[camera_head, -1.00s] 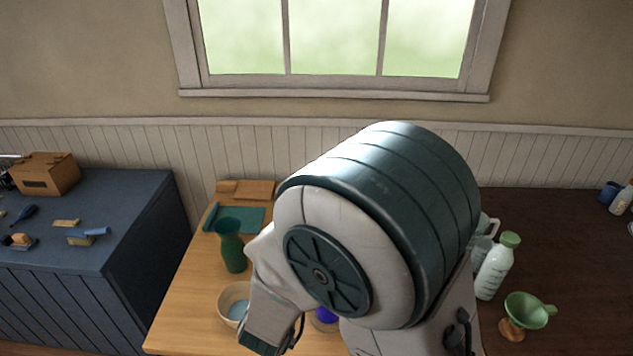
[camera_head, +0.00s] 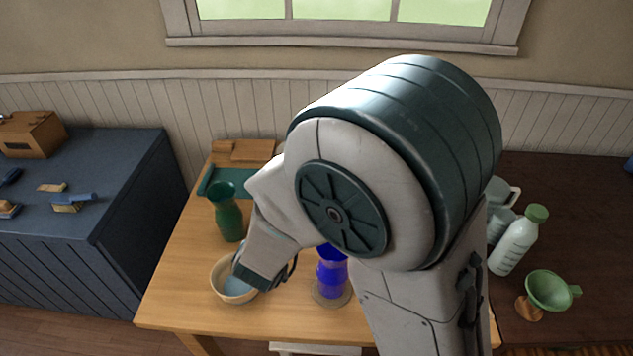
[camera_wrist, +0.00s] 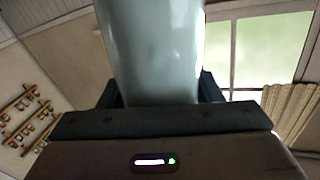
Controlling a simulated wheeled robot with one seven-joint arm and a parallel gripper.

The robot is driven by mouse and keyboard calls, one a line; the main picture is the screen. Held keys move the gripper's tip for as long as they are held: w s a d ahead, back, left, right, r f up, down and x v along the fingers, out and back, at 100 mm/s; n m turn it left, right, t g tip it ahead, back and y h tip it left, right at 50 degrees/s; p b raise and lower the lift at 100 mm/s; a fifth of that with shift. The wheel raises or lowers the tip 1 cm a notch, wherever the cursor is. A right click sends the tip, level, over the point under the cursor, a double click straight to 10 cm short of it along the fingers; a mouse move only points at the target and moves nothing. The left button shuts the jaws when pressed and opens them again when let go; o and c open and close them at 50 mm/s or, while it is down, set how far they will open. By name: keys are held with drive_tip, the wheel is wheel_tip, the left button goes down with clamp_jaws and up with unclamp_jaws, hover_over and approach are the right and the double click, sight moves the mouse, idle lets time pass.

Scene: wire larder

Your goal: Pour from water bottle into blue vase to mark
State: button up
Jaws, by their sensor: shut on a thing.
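My gripper (camera_wrist: 160,92) is shut on a smooth, pale grey-blue round body, which I take to be the water bottle (camera_wrist: 152,50). Only part of it shows in the wrist view; its mouth and level are out of sight. The blue vase (camera_head: 332,275) stands on the wooden table, on a clear round base or dish, just right of my wrist and partly covered by my arm. Its mark cannot be made out.
On the dark table at right are a white bottle with green cap (camera_head: 514,243), a clear jug (camera_head: 499,208) and a green funnel (camera_head: 550,290). A blue cabinet (camera_head: 85,210) stands left.

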drive_tip(key=f+b, duration=0.1)
drive_tip(key=a+f+m+b, duration=0.1)
drive_tip(key=b, duration=0.1)
drive_tip(key=w+f+m+b, duration=0.1)
drive_tip(key=b, duration=0.1)
drive_tip(key=shift+a+f+h, duration=0.1)
drive_tip(key=shift+a+h, duration=0.2)
drive_tip(key=shift+a, duration=0.05)
drive_tip(key=b, duration=0.2)
drive_tip(key=a+f+m+b, duration=0.1)
drive_tip(key=shift+w+f+m+t+b, duration=0.2)
drive_tip(key=shift+w+m+t+b, duration=0.1)
drive_tip(key=shift+b, duration=0.1)
drive_tip(key=shift+a+f+m+b, duration=0.1)
drive_tip(key=shift+f+m+b, duration=0.25)
drive_tip(key=shift+b, duration=0.55)
drive_tip(key=m+b, duration=0.1)
drive_tip(key=b, duration=0.1)
drive_tip(key=a+m+b, duration=0.1)
drive_tip(key=b, duration=0.1)
drive_tip(key=shift+w+a+f+m+h+b, duration=0.2)
drive_tip(key=shift+w+m+h+b, duration=0.1)
drive_tip(key=shift+w+h, duration=0.1)
